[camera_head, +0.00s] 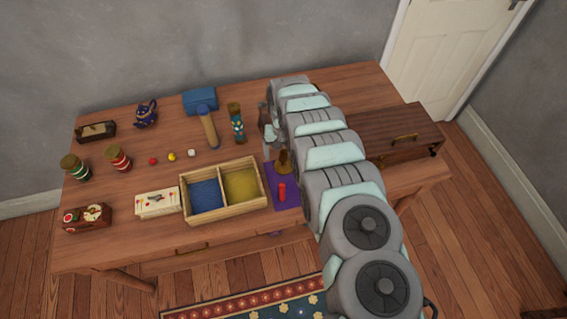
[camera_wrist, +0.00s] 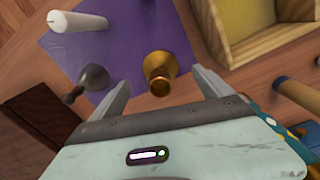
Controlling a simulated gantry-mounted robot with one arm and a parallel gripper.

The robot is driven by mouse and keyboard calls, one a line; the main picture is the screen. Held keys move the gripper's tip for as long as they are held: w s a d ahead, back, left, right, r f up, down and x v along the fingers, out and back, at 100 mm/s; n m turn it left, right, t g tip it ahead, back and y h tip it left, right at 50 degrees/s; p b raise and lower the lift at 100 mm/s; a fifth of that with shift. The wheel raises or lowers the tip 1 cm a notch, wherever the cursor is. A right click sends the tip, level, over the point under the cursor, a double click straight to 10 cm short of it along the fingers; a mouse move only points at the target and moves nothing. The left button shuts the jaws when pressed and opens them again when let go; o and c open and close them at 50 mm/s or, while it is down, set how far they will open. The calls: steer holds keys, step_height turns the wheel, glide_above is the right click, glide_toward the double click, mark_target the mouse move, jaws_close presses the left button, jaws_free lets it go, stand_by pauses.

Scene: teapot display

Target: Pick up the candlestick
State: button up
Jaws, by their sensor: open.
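The brass candlestick (camera_wrist: 160,72) stands on a purple cloth (camera_wrist: 125,45) in the wrist view. My gripper (camera_wrist: 160,80) is open, with one finger on each side of the candlestick and a visible gap to both. I cannot tell how high the fingers are above the cloth. In the head view the candlestick (camera_head: 284,163) shows at the left edge of my arm, on the purple cloth (camera_head: 270,178). My arm hides the cloth's right part there.
A white candle (camera_wrist: 75,22) and a dark cone-shaped object (camera_wrist: 92,78) are left of the candlestick in the wrist view. In the head view, a red cylinder (camera_head: 282,192), a two-part wooden box (camera_head: 223,212), a patterned tube (camera_head: 237,125) and a wooden chest (camera_head: 395,150) surround the area.

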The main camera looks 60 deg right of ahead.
mark_target(284, 161)
steer(key=shift+d+f, duration=0.1)
steer(key=shift+f, duration=0.85)
steer(key=shift+f+b, duration=1.2)
steer(key=shift+f, duration=0.6)
steer(key=shift+r, duration=0.1)
steer(key=c, duration=1.8)
steer(key=shift+o, duration=0.2)
